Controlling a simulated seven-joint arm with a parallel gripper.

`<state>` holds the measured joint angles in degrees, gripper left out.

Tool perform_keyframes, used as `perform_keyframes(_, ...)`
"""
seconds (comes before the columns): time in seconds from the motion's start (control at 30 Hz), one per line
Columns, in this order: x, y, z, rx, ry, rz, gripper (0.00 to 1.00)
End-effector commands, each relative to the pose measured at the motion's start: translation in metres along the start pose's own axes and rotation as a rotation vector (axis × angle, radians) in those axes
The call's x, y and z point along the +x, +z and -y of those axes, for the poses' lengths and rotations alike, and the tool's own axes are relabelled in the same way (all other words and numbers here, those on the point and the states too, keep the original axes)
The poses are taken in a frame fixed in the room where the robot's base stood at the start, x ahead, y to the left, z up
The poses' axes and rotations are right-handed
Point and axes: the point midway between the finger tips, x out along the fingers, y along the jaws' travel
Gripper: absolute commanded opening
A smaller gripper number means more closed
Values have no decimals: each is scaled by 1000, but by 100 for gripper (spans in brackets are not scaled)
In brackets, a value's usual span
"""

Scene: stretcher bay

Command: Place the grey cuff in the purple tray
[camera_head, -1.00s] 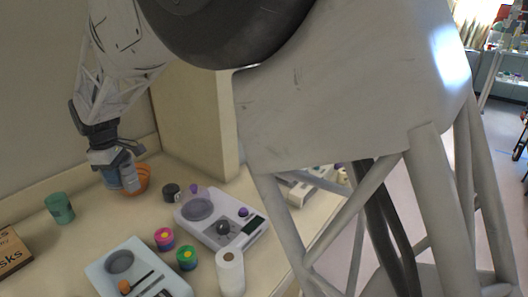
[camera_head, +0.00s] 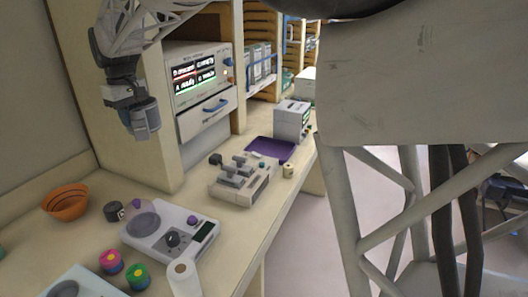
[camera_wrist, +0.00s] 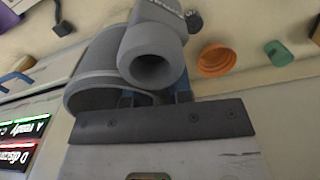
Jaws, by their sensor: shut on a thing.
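The grey cuff (camera_head: 145,122) is held by my gripper (camera_head: 130,104), raised above the counter in front of the tall cream panel. In the wrist view the cuff (camera_wrist: 152,42) shows as a grey tube with a dark round opening beside a wider curved grey part. Blue finger pads of my gripper (camera_wrist: 155,97) show at its lower edge, partly hidden by it. The purple tray (camera_head: 270,149) lies flat on the counter farther back and to the right, well apart from the cuff. The part of the tray that I see looks empty.
An orange bowl (camera_head: 66,202), a white scale (camera_head: 170,232), colored spools (camera_head: 110,261) and a white roll (camera_head: 183,277) stand in front. A grey device (camera_head: 243,178) stands just before the tray, a boxy instrument (camera_head: 292,120) behind it. A display unit (camera_head: 195,75) stands by the panel.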

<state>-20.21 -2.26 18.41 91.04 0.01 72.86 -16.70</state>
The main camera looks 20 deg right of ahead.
Motion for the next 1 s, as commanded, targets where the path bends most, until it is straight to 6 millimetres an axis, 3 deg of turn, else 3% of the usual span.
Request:
perform_keyframes(0.33, -25, 25, -40, 156, 0, -1, 0)
perform_keyframes(0.67, 7, 18, -93, 236, 0, 1, 0)
perform_keyframes(1.0, 62, 21, -186, 378, -1, 2, 0)
